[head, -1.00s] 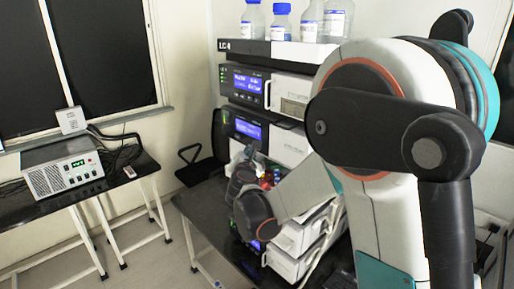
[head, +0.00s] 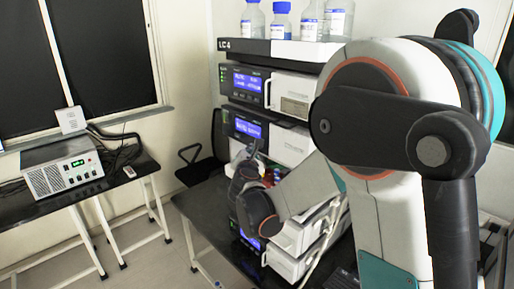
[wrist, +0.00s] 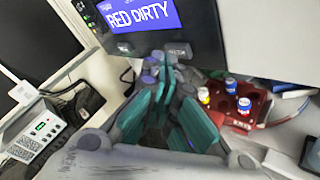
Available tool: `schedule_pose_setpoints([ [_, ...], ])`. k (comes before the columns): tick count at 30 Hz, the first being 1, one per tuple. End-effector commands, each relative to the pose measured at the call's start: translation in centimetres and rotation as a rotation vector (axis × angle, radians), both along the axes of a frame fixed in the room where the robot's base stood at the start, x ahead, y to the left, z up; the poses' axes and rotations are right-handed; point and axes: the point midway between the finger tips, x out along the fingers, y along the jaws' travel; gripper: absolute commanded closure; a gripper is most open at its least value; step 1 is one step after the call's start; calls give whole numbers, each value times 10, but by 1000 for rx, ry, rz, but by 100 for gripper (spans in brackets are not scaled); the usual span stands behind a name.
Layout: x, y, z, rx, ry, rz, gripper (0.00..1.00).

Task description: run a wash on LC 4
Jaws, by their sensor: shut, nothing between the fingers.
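The LC 4 stack (head: 238,46) stands on the dark bench in the head view, with its name on the top tray's edge. Its upper module has a lit blue display (head: 248,83), and a lower module has another blue display (head: 249,129); their text is too small to read surely. In the wrist view a blue display (wrist: 142,15) reads "RED DIRTY", with a small grey button or label (wrist: 178,50) below it. My gripper (wrist: 160,62) is shut and empty, its tips close to the panel under that display. Contact cannot be told. My arm hides much of the stack's lower right.
A red rack (wrist: 238,121) with several capped vials sits right of my gripper. Bottles (head: 281,21) stand on top of the stack. A grey instrument (head: 62,170) is on a side table at left, with open floor between.

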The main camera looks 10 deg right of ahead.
Motion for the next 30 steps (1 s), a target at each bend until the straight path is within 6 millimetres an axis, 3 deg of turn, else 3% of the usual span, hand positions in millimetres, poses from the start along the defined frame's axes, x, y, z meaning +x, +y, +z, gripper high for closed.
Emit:
schedule_pose_setpoints([
  [30,4,-6,0,0,0,0,100],
])
